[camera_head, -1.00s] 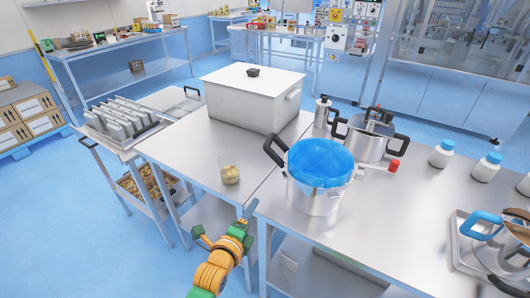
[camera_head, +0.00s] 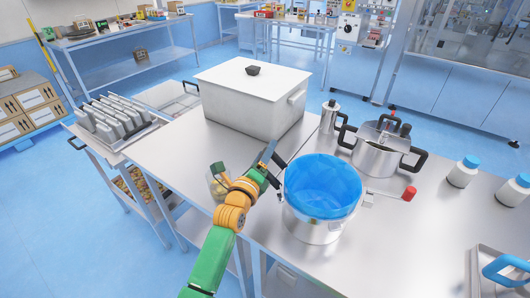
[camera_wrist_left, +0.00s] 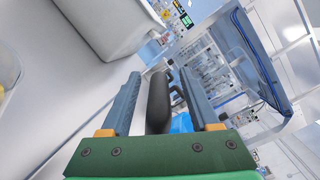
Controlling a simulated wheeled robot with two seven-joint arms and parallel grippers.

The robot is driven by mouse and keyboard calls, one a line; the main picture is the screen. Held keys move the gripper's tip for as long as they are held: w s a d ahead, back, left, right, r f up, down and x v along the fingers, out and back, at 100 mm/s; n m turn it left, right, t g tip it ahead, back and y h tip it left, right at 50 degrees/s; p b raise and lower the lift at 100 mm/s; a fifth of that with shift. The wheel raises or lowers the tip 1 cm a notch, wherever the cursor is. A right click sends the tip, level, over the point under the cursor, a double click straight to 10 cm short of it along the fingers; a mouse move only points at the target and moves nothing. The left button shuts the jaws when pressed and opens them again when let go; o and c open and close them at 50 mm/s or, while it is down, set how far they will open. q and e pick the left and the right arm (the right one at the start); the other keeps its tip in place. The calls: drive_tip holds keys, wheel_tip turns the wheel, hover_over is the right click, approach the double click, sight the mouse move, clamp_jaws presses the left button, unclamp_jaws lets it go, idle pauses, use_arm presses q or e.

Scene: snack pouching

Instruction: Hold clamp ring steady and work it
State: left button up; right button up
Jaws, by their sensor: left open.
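A steel pot (camera_head: 313,228) with a blue liner (camera_head: 323,185) stands near the table's front edge. A thin rod with a red knob (camera_head: 409,193) sticks out at its right rim; I cannot clearly make out a separate clamp ring. My left gripper (camera_head: 269,158) is at the pot's left side, where the black handle is mostly hidden by it. In the left wrist view the open fingers of my left gripper (camera_wrist_left: 160,76) stand on either side of the black handle (camera_wrist_left: 158,104), with gaps visible. My right gripper is not in view.
A large white lidded box (camera_head: 252,105) stands behind my left gripper. A clear cup (camera_head: 214,186) is partly hidden by my left arm. A lidded steel pot (camera_head: 377,158) and a small canister (camera_head: 330,118) stand behind the lined pot. White bottles (camera_head: 462,172) stand at right.

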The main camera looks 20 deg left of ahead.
use_arm(q)
drive_tip(key=shift+w+f, duration=0.2)
drive_tip(key=shift+w, duration=0.45)
drive_tip(key=shift+s+r, duration=0.15)
drive_tip(key=shift+s, duration=0.05)
drive_tip(key=shift+c, duration=0.7)
drive_tip(key=shift+s, duration=0.1)
drive_tip(key=c, duration=0.3)
clamp_jaws()
